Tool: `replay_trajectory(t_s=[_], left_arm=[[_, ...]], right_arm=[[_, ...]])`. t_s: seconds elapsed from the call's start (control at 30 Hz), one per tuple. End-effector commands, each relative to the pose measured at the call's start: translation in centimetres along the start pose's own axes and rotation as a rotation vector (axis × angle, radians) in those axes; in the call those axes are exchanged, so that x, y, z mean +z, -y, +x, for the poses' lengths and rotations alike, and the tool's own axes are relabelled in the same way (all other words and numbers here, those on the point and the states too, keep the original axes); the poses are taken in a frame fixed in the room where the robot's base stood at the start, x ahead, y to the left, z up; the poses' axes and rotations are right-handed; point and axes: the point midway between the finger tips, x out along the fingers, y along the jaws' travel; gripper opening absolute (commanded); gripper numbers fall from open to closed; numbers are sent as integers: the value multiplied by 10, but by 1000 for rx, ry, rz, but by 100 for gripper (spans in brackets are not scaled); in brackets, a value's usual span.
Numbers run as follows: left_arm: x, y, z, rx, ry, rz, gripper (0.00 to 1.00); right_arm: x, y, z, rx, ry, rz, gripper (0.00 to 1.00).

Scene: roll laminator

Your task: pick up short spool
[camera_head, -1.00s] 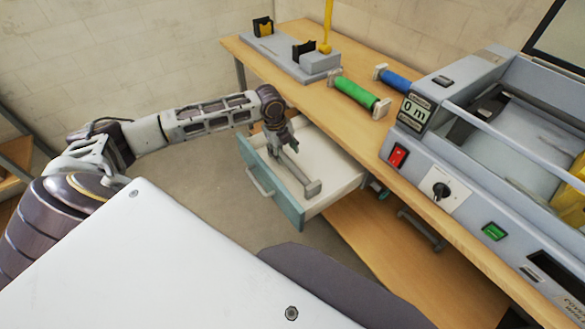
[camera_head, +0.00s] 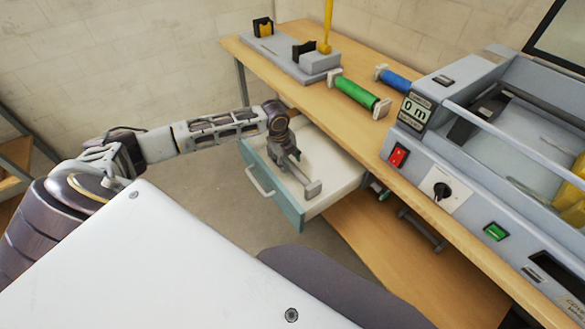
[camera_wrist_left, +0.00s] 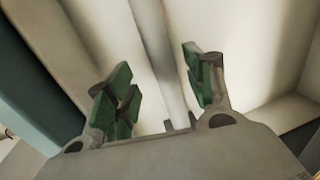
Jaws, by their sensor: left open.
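A grey spool (camera_head: 313,189), a thin bar with a block at its end, lies in the open drawer (camera_head: 343,181); I take it for the short spool. In the left wrist view its grey bar (camera_wrist_left: 170,62) runs up between the fingers. My left gripper (camera_head: 287,160) is down at the drawer over the spool's far part and hides it. In the left wrist view the left gripper (camera_wrist_left: 161,92) is open, with green finger pads on either side of the bar. I cannot tell whether either pad touches it. My right gripper is not in view.
The drawer's teal front (camera_head: 272,185) with a handle faces left. On the wooden bench (camera_head: 290,88) lie a green spool (camera_head: 356,92) and a blue spool (camera_head: 397,80). The laminator (camera_head: 480,160) stands right; a grey stand (camera_head: 290,55) is at the back. A lower shelf (camera_head: 400,260) lies beneath.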

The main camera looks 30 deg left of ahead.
Motion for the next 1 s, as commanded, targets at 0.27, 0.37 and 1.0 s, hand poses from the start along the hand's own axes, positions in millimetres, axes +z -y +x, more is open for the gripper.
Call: replay_trajectory(t_s=[0.27,0.37,1.0], left_arm=[[2,5,26,0,-2,-1,53],[2,4,38,1,-1,0,53],[2,4,47,0,0,1,53]], right_arm=[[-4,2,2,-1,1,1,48],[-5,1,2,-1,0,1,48],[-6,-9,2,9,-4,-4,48]])
